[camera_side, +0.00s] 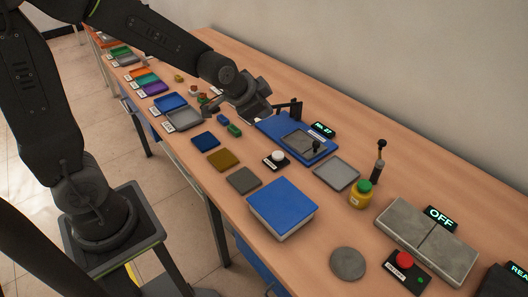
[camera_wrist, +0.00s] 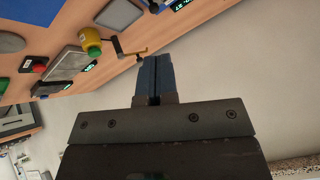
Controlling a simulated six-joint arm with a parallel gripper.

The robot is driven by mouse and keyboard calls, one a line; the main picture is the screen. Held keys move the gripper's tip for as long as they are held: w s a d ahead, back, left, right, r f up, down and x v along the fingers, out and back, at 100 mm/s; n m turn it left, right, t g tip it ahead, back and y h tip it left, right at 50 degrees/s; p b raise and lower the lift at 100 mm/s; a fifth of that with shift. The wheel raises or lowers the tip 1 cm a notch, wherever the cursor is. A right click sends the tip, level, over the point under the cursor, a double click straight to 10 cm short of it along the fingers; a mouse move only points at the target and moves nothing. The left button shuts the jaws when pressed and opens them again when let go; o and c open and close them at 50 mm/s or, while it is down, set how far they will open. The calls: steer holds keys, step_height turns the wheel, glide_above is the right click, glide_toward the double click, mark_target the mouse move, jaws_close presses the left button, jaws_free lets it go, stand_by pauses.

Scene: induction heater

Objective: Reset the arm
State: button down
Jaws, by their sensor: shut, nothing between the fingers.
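My gripper (camera_wrist: 153,62) is shut and empty in the wrist view, its two blue fingers together. In the side view my arm reaches in from the upper left, and its wrist (camera_side: 245,92) hangs over the back middle of the table, close to the blue device with a grey plate (camera_side: 268,124). The fingertips are hard to make out there. I cannot tell exactly how high they are above the table.
Trays and small blocks line the wooden table (camera_side: 345,215). A wall bounds the back.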

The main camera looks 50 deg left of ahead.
steer(key=s+d+r+n+g, duration=0.1)
steer(key=s+r, duration=0.3)
steer(key=s, duration=0.5)
steer(key=s+d+r+n+g, duration=0.1)
steer(key=s+r+n, duration=0.2)
steer(key=s, duration=0.7)
steer(key=shift+s+r+n, duration=0.3)
steer(key=shift+r+n, duration=0.1)
steer(key=shift+r, duration=0.15)
stand_by(1.7)
steer(key=w+a+f+m+t, duration=0.1)
steer(key=w+f+m, duration=0.1)
steer(key=w, duration=0.6)
steer(key=w+a+f+m, duration=0.1)
steer(key=w+f+m, duration=0.15)
steer(key=w, duration=0.55)
steer(key=w+a+f+m+t, duration=0.2)
steer(key=w+f+m, duration=0.1)
steer(key=w+f, duration=0.8)
steer(key=shift+w+a+f+y, duration=0.15)
steer(key=shift+w+f+y, duration=0.05)
steer(key=shift+f+y, duration=0.1)
